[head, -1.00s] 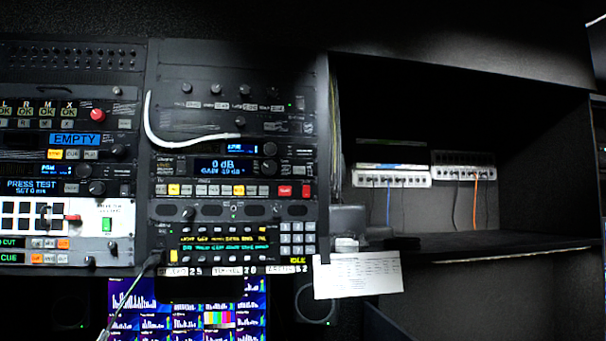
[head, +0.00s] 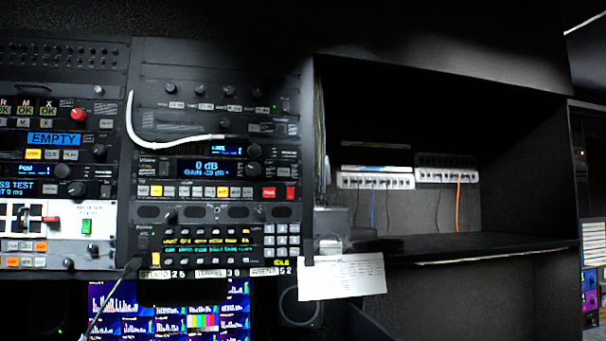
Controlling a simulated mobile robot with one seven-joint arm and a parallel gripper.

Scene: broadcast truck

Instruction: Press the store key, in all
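No key label reading "store" is legible at this size, so I cannot tell which key it is. A rack unit with a blue "0 dB GAIN" display (head: 208,168) has a row of white, yellow and red keys (head: 222,191) below it. Under that, a black unit with yellow and green text rows (head: 207,246) has small white keys, a number keypad (head: 281,240) and a yellow "IDLE" readout (head: 281,264). My gripper is not in view.
A white cable (head: 150,132) droops across the rack front. The recess above the shelf holds patch strips (head: 376,181) with blue and orange cables. Monitors (head: 165,310) glow below the rack.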

